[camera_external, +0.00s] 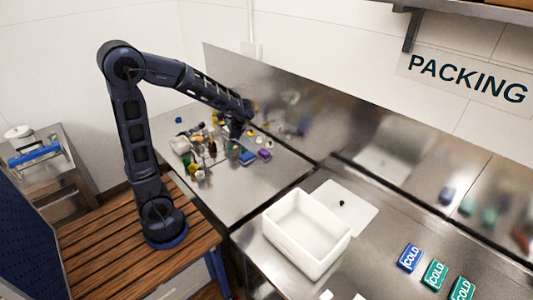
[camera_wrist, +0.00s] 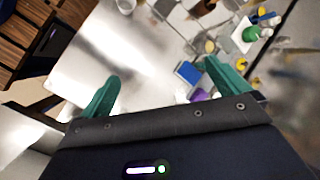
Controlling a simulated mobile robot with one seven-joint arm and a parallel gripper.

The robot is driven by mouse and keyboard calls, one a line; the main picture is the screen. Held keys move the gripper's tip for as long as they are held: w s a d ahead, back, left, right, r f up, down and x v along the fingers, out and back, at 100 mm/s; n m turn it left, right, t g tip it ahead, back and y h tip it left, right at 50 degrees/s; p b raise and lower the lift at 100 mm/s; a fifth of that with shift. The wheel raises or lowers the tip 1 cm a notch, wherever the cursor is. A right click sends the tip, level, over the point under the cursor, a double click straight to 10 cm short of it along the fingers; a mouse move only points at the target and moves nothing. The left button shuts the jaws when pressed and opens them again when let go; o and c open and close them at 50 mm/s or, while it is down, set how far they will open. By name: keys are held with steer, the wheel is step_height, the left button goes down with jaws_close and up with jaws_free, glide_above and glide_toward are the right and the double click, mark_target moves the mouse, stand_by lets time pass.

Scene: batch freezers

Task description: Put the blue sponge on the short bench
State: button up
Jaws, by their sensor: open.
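A blue block that looks like the sponge (camera_external: 247,158) lies on the cluttered steel bench (camera_external: 225,195), beside a purple item (camera_external: 264,154). In the wrist view the blue block (camera_wrist: 188,72) lies flat beyond my fingers, nearer the right one, apart from both. My gripper (camera_external: 236,132) is above the clutter, close to the block; its teal fingers are spread with nothing between them (camera_wrist: 162,88). A smaller steel bench (camera_external: 45,180) stands at the far left with a blue bar on it. I cannot tell for certain which bench is the short one.
Several bottles and small items (camera_external: 205,145) crowd the bench around the block. The cluttered bench's front is bare. A white tub (camera_external: 305,235), a white board (camera_external: 343,205) and several COLD packs (camera_external: 434,273) are on the right bench. A steel backsplash (camera_external: 300,105) runs behind.

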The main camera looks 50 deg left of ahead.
steer(key=s+d+r+n+t+h, duration=0.2)
steer(key=s+r, duration=0.3)
steer(key=s, duration=0.5)
steer(key=s+d+r+n+t+h, duration=0.3)
steer(key=s+d+r+n+h, duration=0.1)
steer(key=s, duration=0.6)
steer(key=shift+s+d+r+n, duration=0.4)
steer(key=shift+d+r+n, duration=0.2)
steer(key=shift+r, duration=0.3)
